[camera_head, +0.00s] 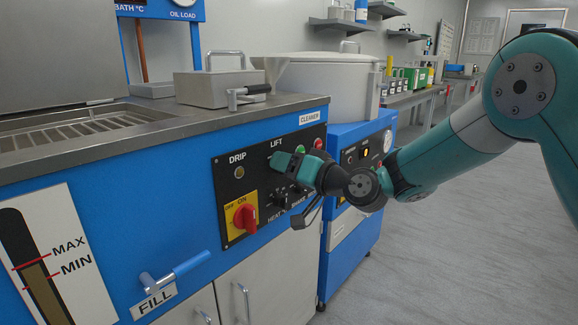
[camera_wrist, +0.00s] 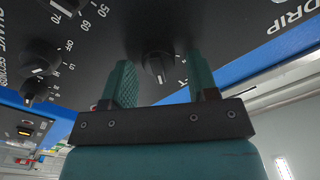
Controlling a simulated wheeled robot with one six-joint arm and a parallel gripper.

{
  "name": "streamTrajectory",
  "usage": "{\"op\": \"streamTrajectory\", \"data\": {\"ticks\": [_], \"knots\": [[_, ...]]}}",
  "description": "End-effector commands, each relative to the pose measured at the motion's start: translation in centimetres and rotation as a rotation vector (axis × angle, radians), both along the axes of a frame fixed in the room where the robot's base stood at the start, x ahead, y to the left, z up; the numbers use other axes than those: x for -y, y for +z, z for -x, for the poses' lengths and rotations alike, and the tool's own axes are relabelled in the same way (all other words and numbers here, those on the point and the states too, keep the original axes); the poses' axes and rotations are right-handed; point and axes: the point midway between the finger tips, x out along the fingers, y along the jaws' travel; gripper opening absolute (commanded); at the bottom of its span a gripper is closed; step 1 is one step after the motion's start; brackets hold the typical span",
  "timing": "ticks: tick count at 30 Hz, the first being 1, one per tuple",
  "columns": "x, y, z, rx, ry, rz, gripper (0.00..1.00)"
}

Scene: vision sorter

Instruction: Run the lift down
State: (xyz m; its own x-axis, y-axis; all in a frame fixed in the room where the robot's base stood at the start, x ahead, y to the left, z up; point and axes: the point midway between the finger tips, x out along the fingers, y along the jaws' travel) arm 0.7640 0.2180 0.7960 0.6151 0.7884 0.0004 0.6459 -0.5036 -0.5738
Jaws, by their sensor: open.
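The black control panel (camera_head: 222,178) on the blue machine carries the white word LIFT (camera_head: 277,142). My gripper (camera_head: 281,160) is right below that word in the head view and hides what lies there. In the wrist view, my gripper (camera_wrist: 160,72) is open, one green finger on each side of a black knob (camera_wrist: 157,60) with a white pointer line. Its place fits the LIFT label, but its own label is mostly hidden or unreadable. A gap shows between the left finger and the knob. I cannot tell whether the right finger touches it.
A red switch (camera_head: 246,217) on a yellow plate and a small black HEAT knob (camera_head: 280,200) sit lower on the panel. Further knobs show in the wrist view (camera_wrist: 42,54). A blue FILL lever (camera_head: 178,270) juts out lower left. The steel worktop (camera_head: 150,128) lies above. Floor at right is clear.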

Motion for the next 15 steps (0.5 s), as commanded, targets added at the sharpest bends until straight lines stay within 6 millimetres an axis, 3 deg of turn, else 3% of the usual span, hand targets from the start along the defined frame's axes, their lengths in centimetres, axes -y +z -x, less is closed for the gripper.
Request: {"op": "streamTrajectory", "data": {"ticks": [4,10,15], "knots": [[0.03,-0.01,0.02,0.0,0.0,0.0,0.54],[0.05,-0.02,0.02,0.0,0.0,0.0,0.1],[0.07,-0.06,0.03,0.003,0.0,0.002,0.09]]}}
